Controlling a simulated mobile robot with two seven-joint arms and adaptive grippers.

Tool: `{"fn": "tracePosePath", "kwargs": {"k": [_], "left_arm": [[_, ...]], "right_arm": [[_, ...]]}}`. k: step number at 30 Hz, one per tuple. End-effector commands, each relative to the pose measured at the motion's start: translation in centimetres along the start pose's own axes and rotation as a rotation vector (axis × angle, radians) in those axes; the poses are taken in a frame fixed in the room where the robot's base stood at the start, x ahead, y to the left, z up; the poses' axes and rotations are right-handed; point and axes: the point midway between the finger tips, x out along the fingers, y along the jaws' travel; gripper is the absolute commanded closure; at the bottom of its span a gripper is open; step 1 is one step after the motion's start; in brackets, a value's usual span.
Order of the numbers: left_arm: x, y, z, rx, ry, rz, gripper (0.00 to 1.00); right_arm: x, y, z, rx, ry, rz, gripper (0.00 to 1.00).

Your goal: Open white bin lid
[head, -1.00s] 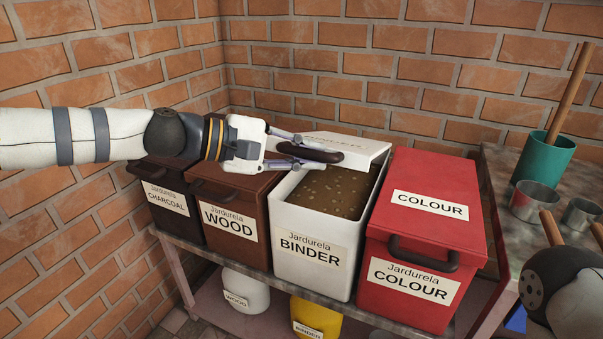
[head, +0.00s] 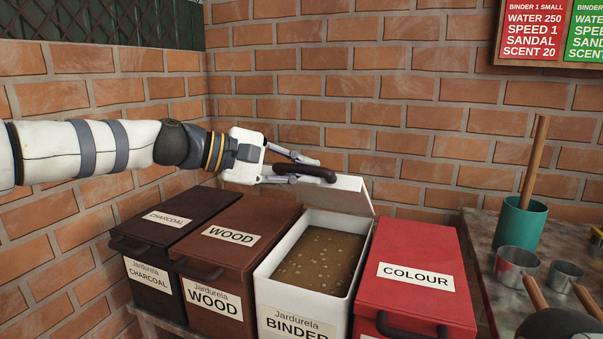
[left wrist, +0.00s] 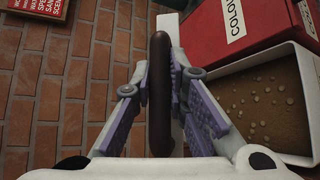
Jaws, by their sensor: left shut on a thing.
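The white bin (head: 285,295), labelled BINDER, stands between the brown WOOD bin and the red COLOUR bin. It holds brown speckled material (head: 318,260), which also shows in the left wrist view (left wrist: 260,105). Its white lid (head: 345,199) is raised and tilted up at the back of the bin. My left gripper (head: 305,170) is shut on the dark lid handle (head: 322,174). In the left wrist view the handle (left wrist: 159,90) lies between the two purple-padded fingers (left wrist: 160,92).
The WOOD bin (head: 230,260) and the CHARCOAL bin (head: 160,245) are closed on the left. The red bin (head: 425,265) is closed on the right. A metal table (head: 480,230) holds a teal pot (head: 518,222) and metal cups (head: 516,263). A brick wall stands close behind.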

Motion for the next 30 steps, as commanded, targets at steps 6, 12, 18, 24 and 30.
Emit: {"fn": "tracePosePath", "kwargs": {"k": [6, 12, 18, 24, 30], "left_arm": [[0.0, 0.0, -0.1, -0.001, 0.002, 0.002, 0.65], [0.0, -0.1, -0.1, -0.001, 0.002, 0.0, 0.65], [-2.5, 0.0, -0.1, 0.0, 0.003, 0.002, 0.65], [-8.1, 0.1, 0.0, 0.001, 0.003, 0.005, 0.65], [-11.6, 0.1, 0.1, 0.001, 0.002, 0.004, 0.65]], "right_arm": [[0.0, 0.0, 0.0, 0.0, 0.0, 0.0, 0.6], [0.0, 0.0, 0.0, 0.0, 0.0, 0.0, 0.6], [0.0, 0.0, 0.0, 0.0, 0.0, 0.0, 0.6], [0.0, 0.0, 0.0, 0.0, 0.0, 0.0, 0.6], [0.0, 0.0, 0.0, 0.0, 0.0, 0.0, 0.6]]}}
